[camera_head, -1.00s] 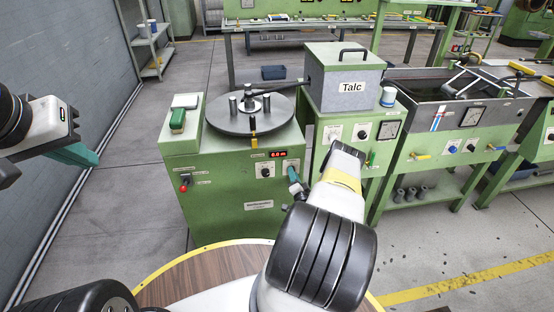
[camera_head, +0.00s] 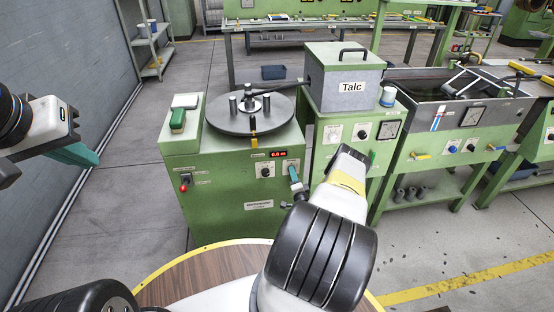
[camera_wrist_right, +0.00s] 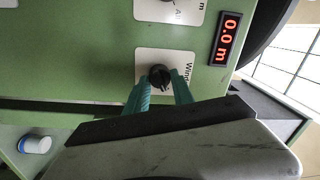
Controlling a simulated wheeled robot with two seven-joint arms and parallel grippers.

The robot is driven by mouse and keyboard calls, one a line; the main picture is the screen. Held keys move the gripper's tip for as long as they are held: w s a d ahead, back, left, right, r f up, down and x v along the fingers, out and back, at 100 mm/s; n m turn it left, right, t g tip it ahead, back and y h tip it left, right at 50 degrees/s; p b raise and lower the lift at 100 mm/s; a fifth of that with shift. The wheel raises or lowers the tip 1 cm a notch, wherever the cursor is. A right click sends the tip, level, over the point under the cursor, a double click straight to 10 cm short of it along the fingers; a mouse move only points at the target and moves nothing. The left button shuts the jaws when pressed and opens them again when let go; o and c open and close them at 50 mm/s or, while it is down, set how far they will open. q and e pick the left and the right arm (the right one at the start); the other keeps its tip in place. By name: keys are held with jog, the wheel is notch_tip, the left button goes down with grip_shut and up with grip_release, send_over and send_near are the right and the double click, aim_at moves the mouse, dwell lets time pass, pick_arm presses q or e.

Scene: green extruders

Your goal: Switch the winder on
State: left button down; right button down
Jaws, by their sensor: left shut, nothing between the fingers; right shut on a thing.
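The winder (camera_head: 236,210) is a green cabinet with a dark round turntable (camera_head: 250,116) on top and a red-digit display (camera_head: 278,154) on its front. In the right wrist view the display (camera_wrist_right: 226,38) reads 0.0 m. The black winder knob (camera_wrist_right: 159,75) sits on a white plate whose label is partly hidden, showing "Wind". The teal fingers of my right gripper (camera_wrist_right: 159,90) are on either side of this knob, shut on it. In the head view my right gripper (camera_head: 293,173) is at the cabinet's front. My left gripper (camera_head: 84,156) is shut and empty, away at the left.
A second knob (camera_wrist_right: 167,2) is on a neighbouring plate. Floor is free at the left.

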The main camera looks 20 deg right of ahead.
jog(key=c, duration=1.1)
grip_release()
jog(key=shift+v, duration=3.95)
